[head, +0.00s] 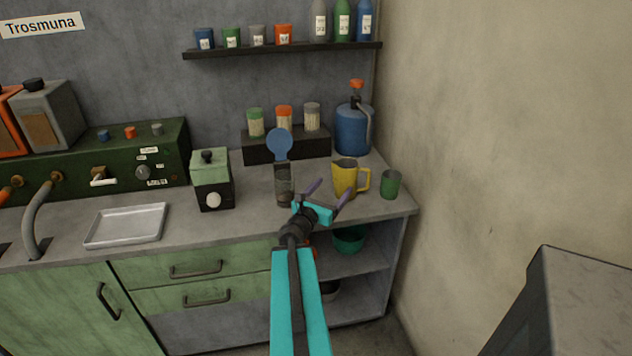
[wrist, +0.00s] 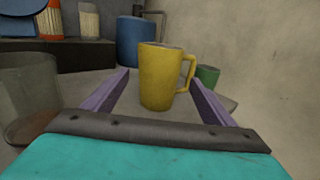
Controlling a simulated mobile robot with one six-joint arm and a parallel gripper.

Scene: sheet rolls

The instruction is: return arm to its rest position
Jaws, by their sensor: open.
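My gripper (head: 328,195) is open and empty, with its two purple fingers spread apart. It is held out over the front right part of the counter. A yellow mug (head: 345,178) stands upright on the counter just beyond the fingers, its handle to the right. In the wrist view the yellow mug (wrist: 160,76) appears between the open fingers (wrist: 160,95), with no finger seen touching it. My teal arm reaches up from the bottom of the head view and hides part of the counter front and the shelves below.
A green cup (head: 391,184) stands right of the mug, near the counter's edge. A clear container with a blue round top (head: 279,145) stands left of my gripper. A blue jug (head: 353,130) is behind. A tray (head: 127,226) lies left. A grey box (head: 580,305) stands at lower right.

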